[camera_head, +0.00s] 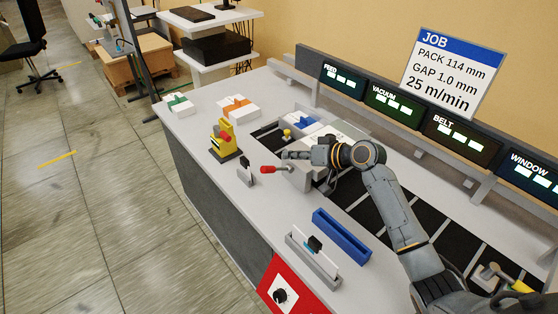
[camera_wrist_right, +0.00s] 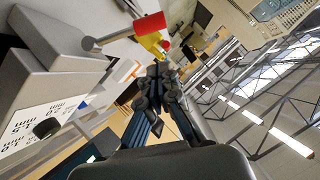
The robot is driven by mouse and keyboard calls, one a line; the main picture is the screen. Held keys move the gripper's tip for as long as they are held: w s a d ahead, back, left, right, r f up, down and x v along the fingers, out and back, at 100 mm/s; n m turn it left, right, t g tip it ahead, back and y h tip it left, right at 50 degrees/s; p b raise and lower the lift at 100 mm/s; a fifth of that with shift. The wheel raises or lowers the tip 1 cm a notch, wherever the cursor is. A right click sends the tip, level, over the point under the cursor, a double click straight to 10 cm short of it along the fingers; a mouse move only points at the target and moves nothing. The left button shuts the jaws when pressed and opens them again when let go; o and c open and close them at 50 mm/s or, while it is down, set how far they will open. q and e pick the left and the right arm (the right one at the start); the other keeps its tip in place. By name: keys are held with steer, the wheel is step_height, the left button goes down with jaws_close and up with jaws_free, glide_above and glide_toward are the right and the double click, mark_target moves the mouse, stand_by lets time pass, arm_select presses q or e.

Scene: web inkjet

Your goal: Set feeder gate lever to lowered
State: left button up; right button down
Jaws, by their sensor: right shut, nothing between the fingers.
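A lever with a red handle (camera_head: 268,169) and a short metal rod sticks out to the left from a pale grey block (camera_head: 300,178) on the bench. The rod looks roughly level in the head view. The red handle also shows near the top of the right wrist view (camera_wrist_right: 149,23). My right gripper (camera_head: 290,155) is just above and behind the lever in the head view, fingers together and pointing left. In the right wrist view its dark fingers (camera_wrist_right: 158,78) are shut and empty, apart from the handle in the picture. My left gripper is not in view.
A yellow device (camera_head: 222,138) stands left of the lever. A blue tray (camera_head: 342,236) and a grey holder (camera_head: 313,260) lie nearer the front. Cartons with orange (camera_head: 237,107) and green (camera_head: 179,104) marks sit at the far end. Dark displays (camera_head: 394,104) line the back.

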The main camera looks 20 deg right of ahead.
mark_target(270, 167)
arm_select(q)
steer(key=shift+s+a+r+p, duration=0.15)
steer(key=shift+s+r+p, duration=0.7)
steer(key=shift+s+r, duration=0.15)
arm_select(e)
steer(key=a+f, duration=0.1)
steer(key=w+a+f, duration=0.1)
steer(key=f, duration=0.1)
steer(key=w+a+f, duration=0.1)
steer(key=shift+a+f, duration=0.1)
steer(key=shift+f, duration=0.1)
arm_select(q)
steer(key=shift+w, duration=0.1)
arm_select(e)
steer(key=shift+s+a+f+n+h, duration=0.2)
steer(key=shift+a+n+h, duration=0.05)
steer(key=shift+n+h, duration=0.05)
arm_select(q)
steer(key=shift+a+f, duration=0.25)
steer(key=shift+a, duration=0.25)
